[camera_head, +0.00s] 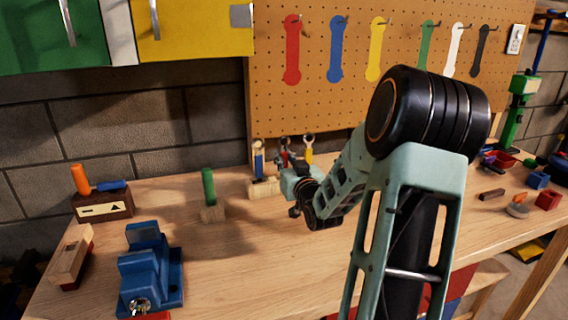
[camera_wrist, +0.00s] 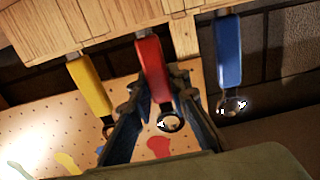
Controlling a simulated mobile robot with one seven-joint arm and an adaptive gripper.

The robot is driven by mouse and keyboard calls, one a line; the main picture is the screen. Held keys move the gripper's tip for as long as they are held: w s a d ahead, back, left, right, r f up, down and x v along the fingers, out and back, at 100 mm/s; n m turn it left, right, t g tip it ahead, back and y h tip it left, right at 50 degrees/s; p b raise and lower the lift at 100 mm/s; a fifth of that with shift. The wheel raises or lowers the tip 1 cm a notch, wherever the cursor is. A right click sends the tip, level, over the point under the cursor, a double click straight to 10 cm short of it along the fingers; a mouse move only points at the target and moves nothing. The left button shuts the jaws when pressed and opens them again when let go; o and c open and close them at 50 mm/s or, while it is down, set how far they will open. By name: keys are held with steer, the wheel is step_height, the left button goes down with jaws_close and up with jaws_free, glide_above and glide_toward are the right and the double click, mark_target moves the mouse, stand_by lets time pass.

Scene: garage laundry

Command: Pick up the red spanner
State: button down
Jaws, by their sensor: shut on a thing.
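A yellow spanner (camera_wrist: 90,85) and a blue spanner (camera_wrist: 228,55) are on either side, apart from my fingers.
A green peg in a block (camera_head: 208,187), a blue vise (camera_head: 150,268) and a wooden box (camera_head: 103,206) stand left of the rack. The pegboard (camera_head: 300,110) with painted spanner shapes rises behind. Bare bench top (camera_head: 245,255) lies in front.

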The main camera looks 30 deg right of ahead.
step_height(320, 180, up, 10)
steer(key=shift+r+p, duration=0.1)
steer(key=shift+p, duration=0.8)
